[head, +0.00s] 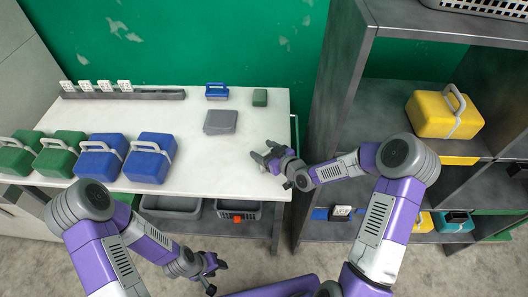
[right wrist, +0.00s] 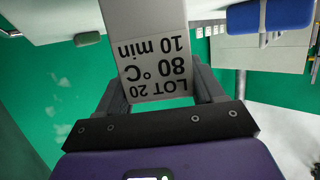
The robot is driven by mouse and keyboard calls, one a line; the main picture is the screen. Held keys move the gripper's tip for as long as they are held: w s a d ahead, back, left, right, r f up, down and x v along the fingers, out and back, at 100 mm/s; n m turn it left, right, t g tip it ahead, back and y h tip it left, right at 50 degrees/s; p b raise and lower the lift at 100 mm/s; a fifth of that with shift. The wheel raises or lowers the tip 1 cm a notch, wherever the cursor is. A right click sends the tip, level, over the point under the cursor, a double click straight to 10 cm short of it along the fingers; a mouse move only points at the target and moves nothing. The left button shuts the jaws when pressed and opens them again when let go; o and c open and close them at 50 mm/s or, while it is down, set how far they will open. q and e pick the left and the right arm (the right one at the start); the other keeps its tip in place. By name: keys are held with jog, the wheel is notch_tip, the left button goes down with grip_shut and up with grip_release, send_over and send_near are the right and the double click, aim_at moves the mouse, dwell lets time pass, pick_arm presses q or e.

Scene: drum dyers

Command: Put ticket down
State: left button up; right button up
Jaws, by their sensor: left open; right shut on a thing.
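The ticket (right wrist: 155,62) is a pale card printed "LOT 20, 80 °C, 10 min", upside down in the right wrist view. My right gripper (right wrist: 160,92) is shut on it, with a finger at each side. In the head view my right gripper (head: 262,158) is over the right end of the white table (head: 205,178); the ticket is hard to make out there. My left gripper (head: 215,270) is open and empty, low in front of the table over the floor.
A rack (head: 150,95) with several white cards stands at the table's back left. Green and blue cases (head: 150,160) line the front left. A grey slab (head: 220,122), a small blue case (head: 217,91) and a green block (head: 260,97) are further right. Dark shelving (head: 340,90) stands right of the table.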

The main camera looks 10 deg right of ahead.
jog(key=shift+f, duration=0.25)
jog(key=shift+f+b, duration=0.15)
jog(key=shift+b, duration=0.15)
jog(key=o, duration=1)
jog(key=shift+r+p, duration=0.35)
jog(key=shift+p, duration=0.1)
jog(key=v, duration=1.2)
jog(key=shift+f+p, duration=0.1)
jog(key=shift+p, duration=0.25)
